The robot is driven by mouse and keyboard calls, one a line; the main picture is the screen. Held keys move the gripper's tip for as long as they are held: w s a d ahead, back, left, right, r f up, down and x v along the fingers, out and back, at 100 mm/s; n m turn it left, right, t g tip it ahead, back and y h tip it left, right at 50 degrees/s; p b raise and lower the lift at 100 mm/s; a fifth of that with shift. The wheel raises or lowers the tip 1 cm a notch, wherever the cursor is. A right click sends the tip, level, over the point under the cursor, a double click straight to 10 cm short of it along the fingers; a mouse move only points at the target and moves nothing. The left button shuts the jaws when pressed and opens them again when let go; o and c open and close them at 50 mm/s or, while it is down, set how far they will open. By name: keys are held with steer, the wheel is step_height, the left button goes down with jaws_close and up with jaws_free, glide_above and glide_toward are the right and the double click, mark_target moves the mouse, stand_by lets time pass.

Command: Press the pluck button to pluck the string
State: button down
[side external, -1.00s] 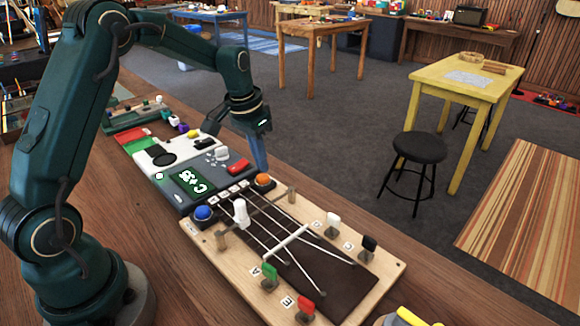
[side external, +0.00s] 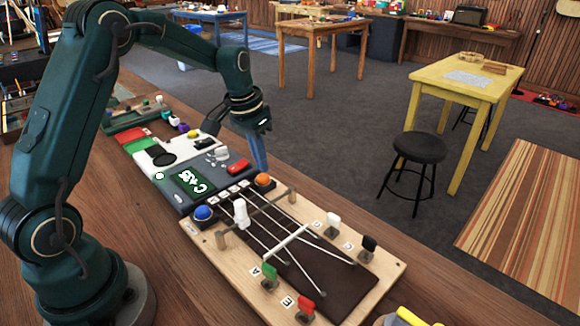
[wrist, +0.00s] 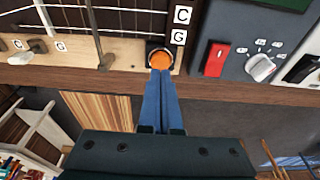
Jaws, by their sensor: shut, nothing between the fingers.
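The wooden string board (side external: 385,284) lies on the bench with several strings, coloured tuning pegs, a blue button (side external: 204,213) and an orange button (side external: 264,180). I cannot read which button is marked for plucking. My gripper (side external: 263,168) is shut and empty, its blue fingers pointing down at the orange button. In the wrist view the fingertips (wrist: 160,74) overlap the near edge of the orange button (wrist: 160,59). I cannot tell whether they touch or press it.
The tuner box also carries a red switch (side external: 238,166) and a grey knob (side external: 222,153). A white peg (side external: 240,214) stands up near the buttons. The bench edge runs close behind the orange button, with open floor beyond.

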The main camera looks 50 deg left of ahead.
steer(key=shift+f, duration=0.15)
steer(key=shift+f, duration=0.4)
steer(key=shift+f, duration=0.55)
steer(key=shift+r, duration=3.8)
